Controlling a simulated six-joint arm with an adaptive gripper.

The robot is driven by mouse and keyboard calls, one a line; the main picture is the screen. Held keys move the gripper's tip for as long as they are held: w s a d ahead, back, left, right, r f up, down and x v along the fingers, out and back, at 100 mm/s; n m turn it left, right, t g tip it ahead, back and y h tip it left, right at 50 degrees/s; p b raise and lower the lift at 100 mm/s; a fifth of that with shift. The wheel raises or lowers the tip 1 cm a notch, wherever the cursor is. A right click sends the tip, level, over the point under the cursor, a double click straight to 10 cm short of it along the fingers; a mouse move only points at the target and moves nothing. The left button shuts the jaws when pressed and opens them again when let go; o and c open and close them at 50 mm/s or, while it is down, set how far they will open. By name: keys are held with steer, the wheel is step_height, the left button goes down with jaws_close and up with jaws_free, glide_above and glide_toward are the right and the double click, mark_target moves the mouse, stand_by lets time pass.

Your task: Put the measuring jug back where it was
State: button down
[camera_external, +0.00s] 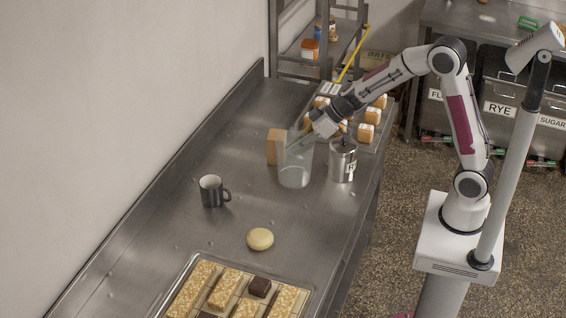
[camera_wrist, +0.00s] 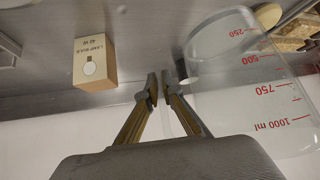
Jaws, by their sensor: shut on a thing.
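The measuring jug (camera_external: 295,170) is clear, with red volume marks that show in the wrist view (camera_wrist: 250,75). It is upright over the steel counter, and I cannot tell whether its base touches the surface. My gripper (camera_external: 308,133) reaches in from the right at the jug's upper part. In the wrist view my gripper's fingertips (camera_wrist: 166,88) are close together at the jug's side, shut on it. The exact part between them, perhaps the handle, is hard to make out.
A lamp bulb box (camera_wrist: 95,62) stands close behind the jug, and a steel canister (camera_external: 342,162) close to its right. A dark mug (camera_external: 212,191), a round bun (camera_external: 260,239) and a tray of bars (camera_external: 186,268) are nearer the camera. The counter's left side is clear.

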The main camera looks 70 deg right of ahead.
stand_by(0.4)
steer(key=shift+f, duration=2.9)
steer(key=shift+f, duration=2.1)
steer(key=shift+f, duration=0.1)
steer(key=c, duration=2.2)
jaws_free()
steer(key=shift+v, duration=3.8)
